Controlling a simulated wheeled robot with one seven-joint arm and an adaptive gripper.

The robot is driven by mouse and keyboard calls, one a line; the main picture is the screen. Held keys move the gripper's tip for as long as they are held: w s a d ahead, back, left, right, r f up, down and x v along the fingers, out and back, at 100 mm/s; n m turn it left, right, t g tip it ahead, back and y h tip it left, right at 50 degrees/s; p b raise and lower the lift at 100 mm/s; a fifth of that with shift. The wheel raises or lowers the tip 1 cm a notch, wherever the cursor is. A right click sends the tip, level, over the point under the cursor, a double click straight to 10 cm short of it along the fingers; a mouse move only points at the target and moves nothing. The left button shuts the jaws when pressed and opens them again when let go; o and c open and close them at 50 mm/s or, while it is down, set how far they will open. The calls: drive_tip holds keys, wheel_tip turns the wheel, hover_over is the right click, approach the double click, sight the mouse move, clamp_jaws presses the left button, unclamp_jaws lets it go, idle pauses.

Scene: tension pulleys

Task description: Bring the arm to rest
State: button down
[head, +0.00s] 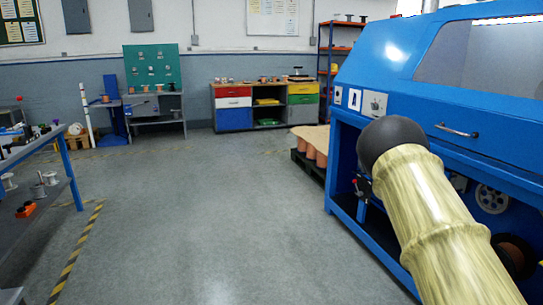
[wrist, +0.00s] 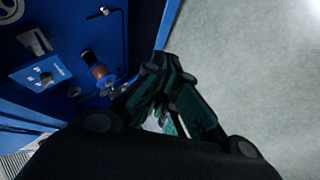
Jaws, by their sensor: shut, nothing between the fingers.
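My gripper (wrist: 165,105) shows in the wrist view, its dark green fingers drawn together with nothing between them. It hangs over bare grey floor, beside the blue machine. In the head view my arm, yellowish with a dark rounded joint, reaches up in front of the machine at the right. The gripper itself is not visible in the head view. The blue machine (head: 450,85) has an open lower bay with pulleys, partly hidden behind my arm.
A workbench (head: 40,160) with spools stands at the left. A cabinet with coloured drawers (head: 233,103), a green pegboard (head: 152,66) and a pallet (head: 308,165) with copper-coloured spools stand farther back. The grey floor (head: 200,215) in the middle is clear.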

drive_tip(key=s+a+f+m+g+y, duration=0.1)
drive_tip(key=s+a+f+m+g, duration=0.1)
drive_tip(key=s+a+f, duration=0.75)
drive_tip(key=s+a+f+m+g+y, duration=0.15)
drive_tip(key=s+a+f, duration=0.25)
drive_tip(key=s+f, duration=0.55)
drive_tip(key=s+a+m+g+y, duration=0.1)
drive_tip(key=s+a+g, duration=0.1)
drive_tip(key=s+a, duration=0.5)
drive_tip(key=s+a+f+m+g+y, duration=0.1)
drive_tip(key=s+a, duration=0.2)
drive_tip(key=s, duration=0.8)
drive_tip(key=s+a+m+g, duration=0.1)
drive_tip(key=s+a+g, duration=0.1)
drive_tip(key=s+a, duration=0.5)
wheel_tip(320, 180, up, 26)
drive_tip(key=s+d+p, duration=0.1)
drive_tip(key=s+p, duration=0.1)
drive_tip(key=p, duration=2.4)
drive_tip(key=shift+s, duration=0.35)
drive_tip(key=shift+n, duration=0.25)
